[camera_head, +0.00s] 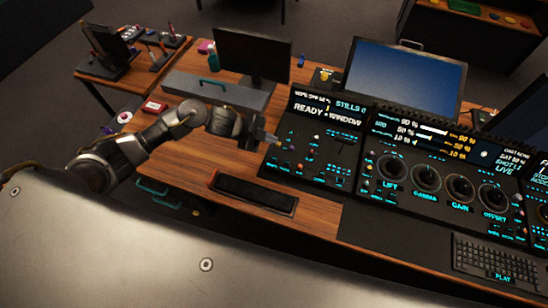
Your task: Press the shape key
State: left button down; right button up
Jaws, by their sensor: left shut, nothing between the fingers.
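My left arm comes in from the left over the wooden desk. My left gripper (272,140) is shut and empty, above the left edge of the left control panel (341,151). This panel has a screen reading "READY" and "WINDOW", small lit keys and several small coloured knobs. The key labels are too small to read, so I cannot tell which one is the shape key. The gripper hides a bit of the panel's left side, and I cannot tell whether its tip touches it. My right gripper is out of view.
The larger panel (389,204) with round trackballs stands to the right. A keyboard (497,263) lies at front right. A black tray (254,194) lies in front of the left panel. Monitors (251,56) and (405,78) stand behind. Bare desk (185,168) shows below my left arm.

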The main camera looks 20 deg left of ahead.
pick_arm(q)
jog(key=shift+f, duration=0.1)
jog(key=b, duration=0.7)
send_over(271, 159)
notch_tip(271, 159, down, 7)
jog(key=shift+f, duration=0.1)
jog(key=shift+f+b, duration=0.55)
jog(key=shift+f, duration=0.15)
dwell(0.5)
jog(key=shift+f, duration=0.15)
dwell(0.5)
jog(key=shift+f, duration=0.25)
